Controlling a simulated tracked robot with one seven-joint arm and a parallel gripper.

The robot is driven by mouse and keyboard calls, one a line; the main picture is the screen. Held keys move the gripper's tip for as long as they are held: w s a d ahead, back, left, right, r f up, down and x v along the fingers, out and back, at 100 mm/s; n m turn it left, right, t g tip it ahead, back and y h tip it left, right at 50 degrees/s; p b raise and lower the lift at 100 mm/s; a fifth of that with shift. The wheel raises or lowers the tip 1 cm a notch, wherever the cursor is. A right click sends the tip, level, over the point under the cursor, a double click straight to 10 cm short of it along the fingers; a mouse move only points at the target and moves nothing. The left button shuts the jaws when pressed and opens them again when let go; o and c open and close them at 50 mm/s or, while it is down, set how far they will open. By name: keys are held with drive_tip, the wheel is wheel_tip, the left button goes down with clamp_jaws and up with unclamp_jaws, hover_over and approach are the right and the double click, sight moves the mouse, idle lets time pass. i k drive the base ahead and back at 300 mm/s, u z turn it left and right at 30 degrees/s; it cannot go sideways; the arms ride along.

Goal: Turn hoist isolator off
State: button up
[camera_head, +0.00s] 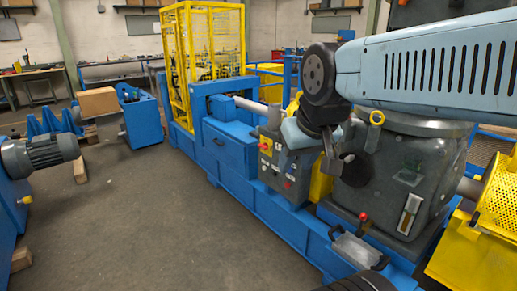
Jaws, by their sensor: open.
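A grey control box (283,165) stands on the blue machine bed at the centre. A red switch on a yellow plate (266,147) sits on its upper left. Smaller dark and pale controls and a red button (288,184) show lower and to its right. No label is readable, so I cannot tell which control is the hoist isolator. My gripper (331,168) hangs from my arm just right of the box, pointing down, open and apparently empty. Its fingers are small and dark here, and its distance from the box is hard to judge.
A large grey housing (405,185) stands right of my gripper. A lever with a red knob (362,216) rises in front of it. A yellow guard cage (205,60) stands behind. A grey motor (42,153) is at the far left. The floor (165,220) between is clear.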

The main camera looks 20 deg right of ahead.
sight(264, 146)
drive_tip(key=z, duration=0.4)
drive_tip(key=k, duration=0.45)
drive_tip(key=u, duration=0.45)
drive_tip(key=i, duration=1.45)
drive_tip(key=u, duration=0.45)
